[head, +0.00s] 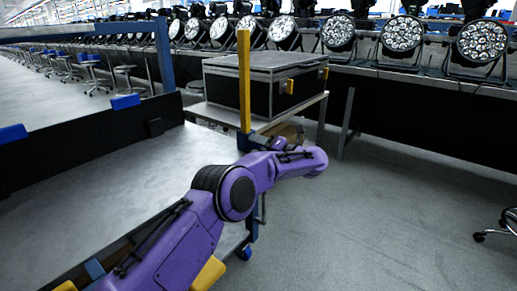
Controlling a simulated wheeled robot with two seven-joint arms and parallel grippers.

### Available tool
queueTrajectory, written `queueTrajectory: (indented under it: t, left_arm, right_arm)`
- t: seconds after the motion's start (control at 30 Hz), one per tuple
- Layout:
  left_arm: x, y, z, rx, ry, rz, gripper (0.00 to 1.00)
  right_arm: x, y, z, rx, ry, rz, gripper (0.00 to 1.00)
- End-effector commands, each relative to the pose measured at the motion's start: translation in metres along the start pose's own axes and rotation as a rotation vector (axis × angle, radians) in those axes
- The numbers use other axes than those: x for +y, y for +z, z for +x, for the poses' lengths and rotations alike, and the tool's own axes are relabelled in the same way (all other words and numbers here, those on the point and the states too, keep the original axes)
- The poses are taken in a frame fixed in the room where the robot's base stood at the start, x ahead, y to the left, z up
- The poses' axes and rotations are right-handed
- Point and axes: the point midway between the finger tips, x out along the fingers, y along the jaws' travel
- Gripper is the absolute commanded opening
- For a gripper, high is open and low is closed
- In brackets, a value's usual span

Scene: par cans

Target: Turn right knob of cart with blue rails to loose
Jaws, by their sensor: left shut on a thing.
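The cart with blue rails (110,175) fills the left and middle of the head view, with a pale grey top. A blue upright (164,55) stands at its far side, and a yellow post (244,75) rises at its right corner. My purple left arm reaches over the cart and bends back at the right. My left gripper (264,144) is at the blue bracket at the foot of the yellow post, shut on the right knob there. The knob is hidden by the gripper, so its setting cannot be told. My right gripper is out of view.
A black flight case (262,82) with yellow latches sits on a shelf behind the post. Par cans (403,35) line a long black-draped table at the back. Clear grey floor lies to the right, with a chair (502,226) at the edge.

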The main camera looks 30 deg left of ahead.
Motion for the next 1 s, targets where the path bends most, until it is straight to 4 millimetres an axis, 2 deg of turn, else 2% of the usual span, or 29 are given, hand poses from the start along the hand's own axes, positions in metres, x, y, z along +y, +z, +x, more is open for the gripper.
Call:
queueTrajectory:
  t: [0.47,0.6,1.0]
  left_arm:
    - [-0.005,-0.002,-0.001,0.000,-0.001,-0.437,0.05]
    - [-0.004,-0.002,0.000,0.000,-0.001,-0.541,0.05]
    - [-0.003,0.000,0.000,0.000,-0.001,-0.717,0.05]
  right_arm:
    - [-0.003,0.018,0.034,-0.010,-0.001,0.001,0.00]
    - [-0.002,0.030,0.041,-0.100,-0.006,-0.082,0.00]
    - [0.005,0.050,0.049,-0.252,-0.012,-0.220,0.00]
